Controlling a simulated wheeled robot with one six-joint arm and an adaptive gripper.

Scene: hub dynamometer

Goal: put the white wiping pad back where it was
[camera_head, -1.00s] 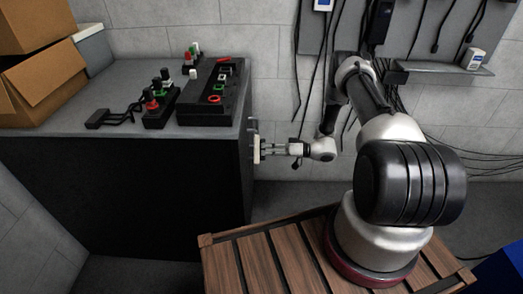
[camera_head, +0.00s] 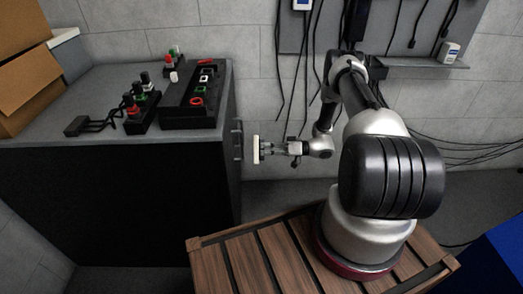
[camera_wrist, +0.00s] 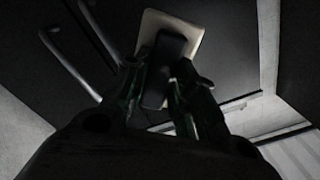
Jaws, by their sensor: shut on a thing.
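The white wiping pad (camera_head: 256,149) is a pale upright plate at the tip of my gripper (camera_head: 266,149). It hangs in the air just right of the dark cabinet's side, with a small gap between them. In the wrist view the pad (camera_wrist: 187,28) shows beyond the fingers as a cream square with a dark grip block in its middle. My gripper (camera_wrist: 163,88) is shut on that block. The pad's far face is hidden.
A dark bracket (camera_head: 238,140) sticks out from the cabinet's side, left of the pad. The cabinet top (camera_head: 100,85) carries a black control box (camera_head: 190,118), button boxes and cardboard boxes. A grey shelf (camera_head: 425,72) is on the back wall. A slatted wooden platform (camera_head: 215,262) lies below my arm.

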